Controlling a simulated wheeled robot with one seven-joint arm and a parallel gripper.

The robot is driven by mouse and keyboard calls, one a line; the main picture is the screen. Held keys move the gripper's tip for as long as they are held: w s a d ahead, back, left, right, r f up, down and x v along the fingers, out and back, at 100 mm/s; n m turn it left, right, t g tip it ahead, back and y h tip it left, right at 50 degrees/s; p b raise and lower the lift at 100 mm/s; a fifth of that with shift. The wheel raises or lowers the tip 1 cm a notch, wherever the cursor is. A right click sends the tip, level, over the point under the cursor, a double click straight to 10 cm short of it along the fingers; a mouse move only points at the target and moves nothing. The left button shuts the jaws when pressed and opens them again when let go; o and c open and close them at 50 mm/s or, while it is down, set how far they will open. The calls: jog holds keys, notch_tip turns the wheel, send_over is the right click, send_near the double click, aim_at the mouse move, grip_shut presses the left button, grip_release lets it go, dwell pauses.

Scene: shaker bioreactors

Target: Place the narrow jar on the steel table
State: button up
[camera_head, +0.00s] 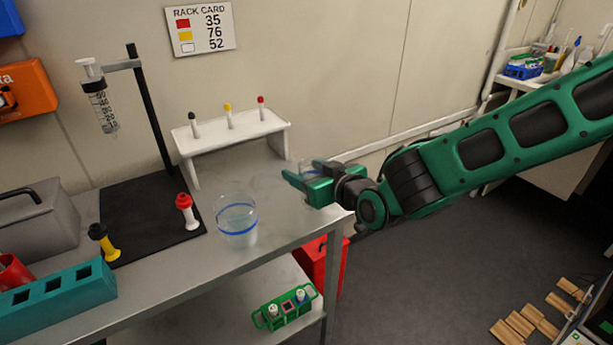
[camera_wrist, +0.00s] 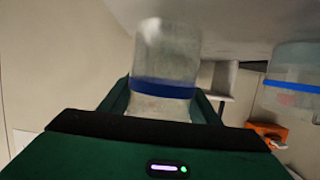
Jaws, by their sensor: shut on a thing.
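The narrow jar (camera_wrist: 165,62) is clear with a blue band, and my gripper (camera_wrist: 162,104) is shut around it in the wrist view. In the head view my gripper (camera_head: 305,186) is at the right end of the steel table (camera_head: 262,180), and only a bit of the held jar (camera_head: 312,168) shows behind the green fingers. The jar's height over the table is hard to tell. A wider clear jar (camera_head: 237,222) with a blue band stands on the table, left of my gripper; it also shows at the right of the wrist view (camera_wrist: 293,78).
A white rack (camera_head: 232,137) with small capped vials stands at the back. A black stand (camera_head: 152,110) holds a syringe. A red-topped piece (camera_head: 186,212), a yellow one (camera_head: 103,242) and a teal block (camera_head: 58,298) are to the left. Bare steel lies between rack and wider jar.

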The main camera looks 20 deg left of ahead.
jog(key=shift+f, duration=0.7)
jog(key=o, duration=1.1)
jog(key=shift+f, duration=0.1)
jog(key=shift+s+d+r, duration=0.35)
jog(key=shift+d, duration=0.1)
jog(key=v, duration=1)
jog(key=shift+s+d, duration=0.25)
